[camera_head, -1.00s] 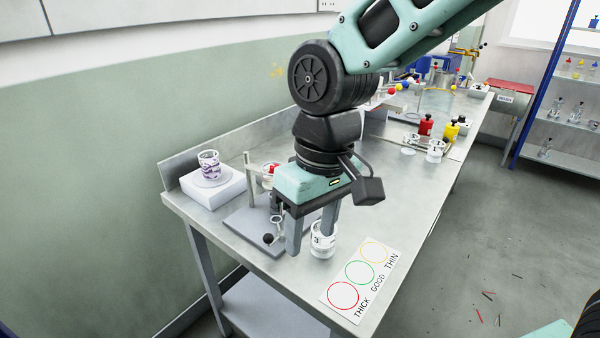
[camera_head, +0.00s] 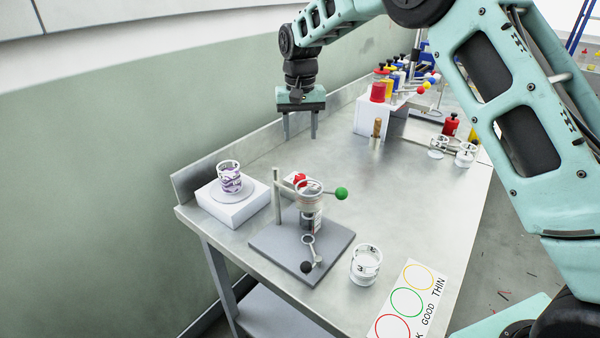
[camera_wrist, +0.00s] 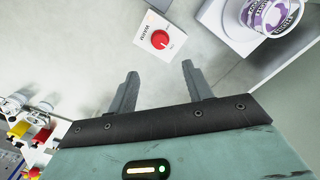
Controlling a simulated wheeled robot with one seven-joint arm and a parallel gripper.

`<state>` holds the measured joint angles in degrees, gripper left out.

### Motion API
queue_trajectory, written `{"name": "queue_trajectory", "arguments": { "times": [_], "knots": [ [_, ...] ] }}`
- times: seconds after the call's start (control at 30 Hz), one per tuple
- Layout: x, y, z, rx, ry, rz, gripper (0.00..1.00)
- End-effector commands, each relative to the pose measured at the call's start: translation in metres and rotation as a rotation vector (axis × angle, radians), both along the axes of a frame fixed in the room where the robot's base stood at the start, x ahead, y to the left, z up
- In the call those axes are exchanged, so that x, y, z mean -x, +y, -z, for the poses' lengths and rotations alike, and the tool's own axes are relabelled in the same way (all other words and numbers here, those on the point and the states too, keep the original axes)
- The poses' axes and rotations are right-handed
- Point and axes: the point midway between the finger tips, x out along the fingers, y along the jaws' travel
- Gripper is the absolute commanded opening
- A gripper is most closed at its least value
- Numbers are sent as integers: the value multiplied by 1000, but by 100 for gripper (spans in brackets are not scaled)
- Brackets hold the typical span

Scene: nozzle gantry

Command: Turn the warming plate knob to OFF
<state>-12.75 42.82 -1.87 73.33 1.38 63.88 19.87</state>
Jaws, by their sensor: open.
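The red knob (camera_wrist: 160,39) sits on a white box (camera_wrist: 153,30) with dark lettering, seen ahead of my fingertips in the wrist view. Which mark the knob points at is too small to read. In the head view the red knob (camera_head: 299,179) shows partly behind the ring of a stand. My gripper (camera_head: 299,136) is open and empty above the back of the bench, beyond the knob and apart from it. Its two fingers also show in the wrist view (camera_wrist: 160,72), spread wide with nothing between them.
A white block (camera_head: 240,210) bearing a purple-marked beaker (camera_head: 229,178) stands left of a stand (camera_head: 300,255) with a green ball handle (camera_head: 341,194). A clear beaker (camera_head: 366,263) and a card of coloured circles (camera_head: 407,302) are in front. Bottles (camera_head: 378,88) stand at the back right.

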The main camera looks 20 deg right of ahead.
Motion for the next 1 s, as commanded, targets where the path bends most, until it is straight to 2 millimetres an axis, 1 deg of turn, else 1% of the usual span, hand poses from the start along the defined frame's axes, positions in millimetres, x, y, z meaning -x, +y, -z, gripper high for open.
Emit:
{"name": "queue_trajectory", "arguments": {
  "times": [0.03,0.3,0.53,0.6,0.73,1.0],
  "knots": [
    [1,0,12,1,5,-1,50],
    [1,0,68,0,5,-2,50],
    [1,0,110,0,3,-2,50],
    [1,0,119,-1,3,-2,50],
    [1,0,130,-1,2,-2,50],
    [1,1,135,-2,0,-2,50]
  ]
}}
